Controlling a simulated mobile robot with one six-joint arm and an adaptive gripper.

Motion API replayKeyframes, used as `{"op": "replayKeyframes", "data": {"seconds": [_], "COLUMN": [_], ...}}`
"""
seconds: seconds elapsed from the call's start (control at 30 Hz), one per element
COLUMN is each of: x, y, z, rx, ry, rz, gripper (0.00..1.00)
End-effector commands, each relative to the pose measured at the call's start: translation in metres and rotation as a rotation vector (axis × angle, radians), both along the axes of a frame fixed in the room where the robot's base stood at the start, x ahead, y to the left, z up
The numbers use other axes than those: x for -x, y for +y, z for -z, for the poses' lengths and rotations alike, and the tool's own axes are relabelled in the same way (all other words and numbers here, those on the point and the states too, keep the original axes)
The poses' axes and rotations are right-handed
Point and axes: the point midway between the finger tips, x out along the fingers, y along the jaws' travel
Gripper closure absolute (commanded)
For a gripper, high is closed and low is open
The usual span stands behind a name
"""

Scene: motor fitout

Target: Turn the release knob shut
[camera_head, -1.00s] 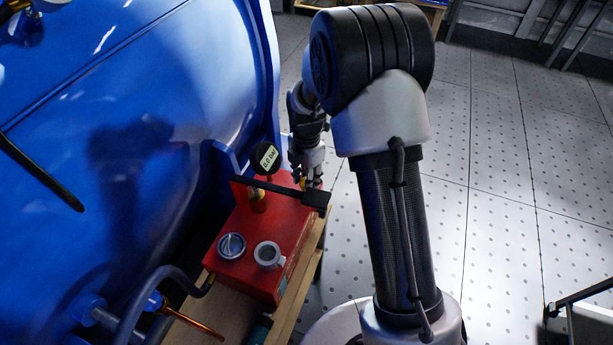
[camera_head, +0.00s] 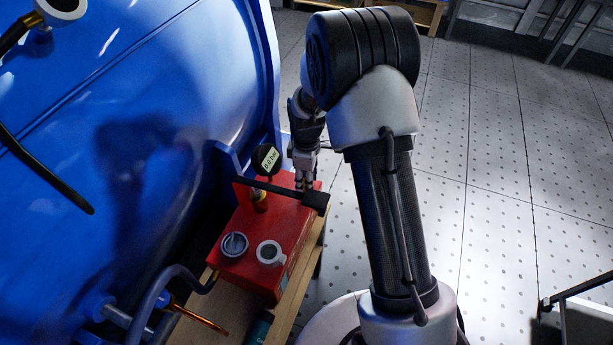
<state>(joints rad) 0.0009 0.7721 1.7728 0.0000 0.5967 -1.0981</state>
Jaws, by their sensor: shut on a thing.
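My gripper (camera_head: 304,183) points down at the far right end of the red pump box (camera_head: 265,228), behind the black lever handle (camera_head: 315,200). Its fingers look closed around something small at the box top. The release knob is not clearly visible there; the fingers and handle hide that spot. A round gauge (camera_head: 267,158) reading 0.0 bar stands on a brass fitting (camera_head: 260,200) just left of the gripper.
A large blue tank (camera_head: 150,130) fills the left side. The black lever lies across the box top. A round cap (camera_head: 234,245) and a grey ring (camera_head: 269,253) sit at the near end. A wooden bench (camera_head: 235,308) carries the box. Open floor (camera_head: 485,190) lies right.

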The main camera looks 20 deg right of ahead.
Motion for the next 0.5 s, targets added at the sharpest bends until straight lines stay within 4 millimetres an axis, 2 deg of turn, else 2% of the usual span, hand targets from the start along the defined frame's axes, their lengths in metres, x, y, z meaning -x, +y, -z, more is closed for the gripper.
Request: {"op": "replayKeyframes", "data": {"seconds": [0.5], "x": [0.0001], "y": [0.0002], "z": [-0.0009], "rx": [0.0], "ry": [0.0], "rz": [0.491], "gripper": [0.93]}}
